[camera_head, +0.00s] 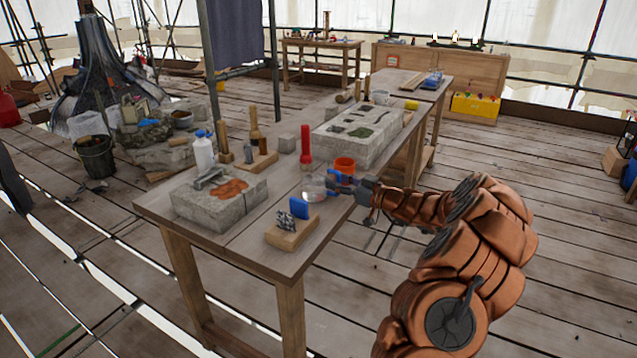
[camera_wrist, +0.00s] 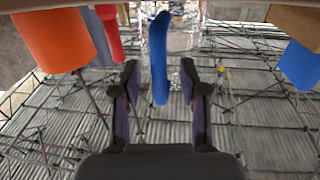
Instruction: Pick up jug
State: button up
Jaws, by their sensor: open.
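The jug (camera_head: 313,187) is a clear vessel near the right edge of the workbench. In the wrist view its blue handle (camera_wrist: 159,60) hangs ahead, with the see-through body (camera_wrist: 184,35) behind it. My gripper (camera_head: 345,184) reaches in from the right at the bench edge, close beside the jug. In the wrist view my gripper (camera_wrist: 160,78) is open, and the lower end of the blue handle shows between its two dark fingertips.
An orange cup (camera_head: 344,166) and a red flashlight-like object (camera_head: 306,146) stand close behind the jug. A wooden block with a blue piece (camera_head: 299,208) is in front. Stone blocks (camera_head: 219,200) lie to the left on the workbench (camera_head: 155,207).

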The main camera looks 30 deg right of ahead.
jog(key=shift+c, duration=0.3)
grip_shut()
dwell(0.5)
